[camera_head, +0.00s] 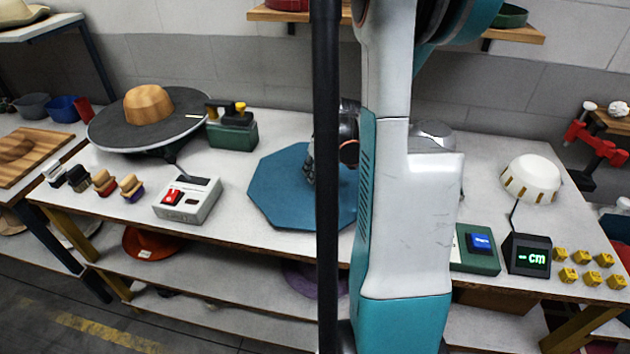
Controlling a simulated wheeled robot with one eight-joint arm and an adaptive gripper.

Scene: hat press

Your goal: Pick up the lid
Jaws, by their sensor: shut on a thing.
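A flat teal octagonal plate (278,192), which looks like the lid, is at the middle of the white table. The black pole and my arm cover its right part. My gripper (308,168) is over the middle of this plate, its dark fingers partly hidden behind the pole. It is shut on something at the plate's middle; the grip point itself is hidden. I cannot tell whether the plate rests on the table or is slightly raised. A shiny silver dome (432,134) shows partly behind my arm.
Left of the plate are a control box with a red switch (187,199), a green box (233,135) and a round grey stand with a wooden hat block (148,104). At right are a white dome (531,179), a display (527,255) and several yellow cubes (590,268). A shelf hangs above.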

